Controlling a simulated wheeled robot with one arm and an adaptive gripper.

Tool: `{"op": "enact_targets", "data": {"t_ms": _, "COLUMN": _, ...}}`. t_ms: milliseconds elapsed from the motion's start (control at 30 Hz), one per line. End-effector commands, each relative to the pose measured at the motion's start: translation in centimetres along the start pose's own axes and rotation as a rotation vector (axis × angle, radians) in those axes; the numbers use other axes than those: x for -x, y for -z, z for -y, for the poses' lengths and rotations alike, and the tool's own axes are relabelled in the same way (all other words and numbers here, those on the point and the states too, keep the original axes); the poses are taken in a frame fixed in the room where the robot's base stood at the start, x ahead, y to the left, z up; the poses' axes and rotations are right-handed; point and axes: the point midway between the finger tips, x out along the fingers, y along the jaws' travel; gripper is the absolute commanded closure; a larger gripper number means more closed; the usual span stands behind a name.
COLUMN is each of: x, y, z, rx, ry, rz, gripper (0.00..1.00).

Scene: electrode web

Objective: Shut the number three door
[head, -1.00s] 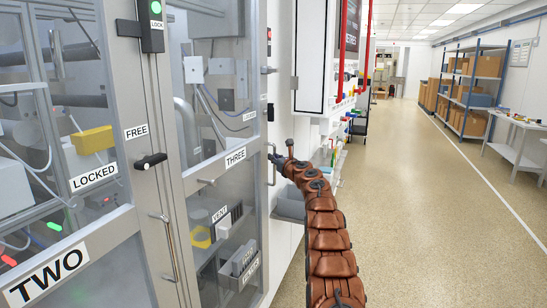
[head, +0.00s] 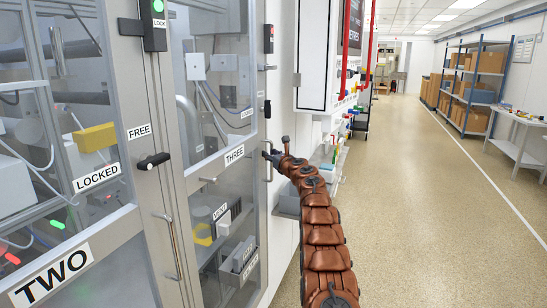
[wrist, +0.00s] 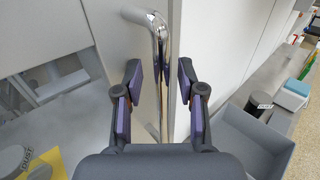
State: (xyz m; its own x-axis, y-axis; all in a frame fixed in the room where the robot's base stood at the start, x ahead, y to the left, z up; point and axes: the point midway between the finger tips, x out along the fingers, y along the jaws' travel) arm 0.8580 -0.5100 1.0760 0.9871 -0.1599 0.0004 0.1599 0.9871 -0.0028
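The number three door (head: 251,162) is a grey-framed glass door with a THREE label, left of centre in the head view. Its upright metal handle (head: 268,174) is on its right edge. My gripper (head: 271,152) is at the top part of that handle. In the wrist view, the handle (wrist: 161,60) runs between the two purple-padded fingers of my gripper (wrist: 159,80), with gaps on both sides. The gripper is open around it. I cannot tell whether the door sits flush in its frame.
The number two door (head: 100,245), labelled LOCKED, stands at the left. A white wall cabinet (head: 311,90) juts out beyond the handle, with a grey bin (wrist: 245,140) beneath. The corridor floor (head: 400,210) on the right is clear, towards shelving (head: 470,85).

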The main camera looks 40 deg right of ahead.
Motion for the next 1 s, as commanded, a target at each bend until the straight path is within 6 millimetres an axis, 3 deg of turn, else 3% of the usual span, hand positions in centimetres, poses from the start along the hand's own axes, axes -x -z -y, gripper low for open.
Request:
{"op": "enact_targets", "data": {"t_ms": 433, "x": 1.3, "y": -0.4, "z": -0.1, "rx": -0.008, "ry": -0.011, "rz": 0.008, "gripper": 0.61}}
{"op": "enact_targets", "data": {"t_ms": 1000, "x": 4.5, "y": -0.3, "z": 0.1, "rx": 0.001, "ry": 0.0, "rz": 0.002, "gripper": 0.61}}
